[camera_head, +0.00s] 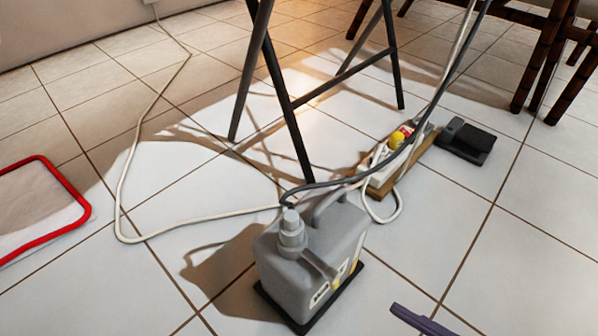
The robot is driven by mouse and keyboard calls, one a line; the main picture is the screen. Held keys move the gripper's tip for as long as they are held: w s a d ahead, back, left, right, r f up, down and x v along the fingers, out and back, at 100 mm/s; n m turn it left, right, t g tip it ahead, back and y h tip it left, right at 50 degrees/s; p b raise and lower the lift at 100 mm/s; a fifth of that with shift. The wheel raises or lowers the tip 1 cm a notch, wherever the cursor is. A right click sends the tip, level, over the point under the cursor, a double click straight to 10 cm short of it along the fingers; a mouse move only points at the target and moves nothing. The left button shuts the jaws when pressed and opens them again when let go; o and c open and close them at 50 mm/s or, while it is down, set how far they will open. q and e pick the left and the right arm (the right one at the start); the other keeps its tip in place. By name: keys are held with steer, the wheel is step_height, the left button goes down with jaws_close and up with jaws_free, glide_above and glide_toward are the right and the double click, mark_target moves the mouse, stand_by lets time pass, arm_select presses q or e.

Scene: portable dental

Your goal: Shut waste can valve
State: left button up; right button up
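The waste can (345,235) is a grey jug with a carrying handle, standing upright on a black base on the tiled floor. A grey capped neck (291,232) rises at its top left. A grey lever-like bar (320,264) slants down from the neck across the top front; I cannot tell whether this is the valve or whether it is open. A dark purple bar (420,321) enters at the bottom edge, apart from the can to its right. It may be part of my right gripper, but its fingertips cannot be made out. My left gripper is not in view.
A dark hose runs from the can's top to the upper right. A white cable (120,190) loops left. Black folding legs (285,110) stand behind. A power strip (385,165) and black pedal (466,142) lie right. A red-rimmed item (75,190) lies left.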

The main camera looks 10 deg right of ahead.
mark_target(337, 286)
steer(key=b+x, duration=0.2)
steer(key=x, duration=0.1)
steer(key=b+x, duration=0.2)
steer(key=x, duration=0.1)
steer(key=b+x, duration=0.2)
steer(key=x, duration=0.1)
steer(key=shift+w+d+f, duration=0.25)
steer(key=shift+w+d, duration=0.05)
steer(key=shift+d, duration=0.05)
steer(key=shift+d, duration=0.15)
steer(key=shift+c, duration=0.2)
steer(key=c, duration=0.4)
jaws_close()
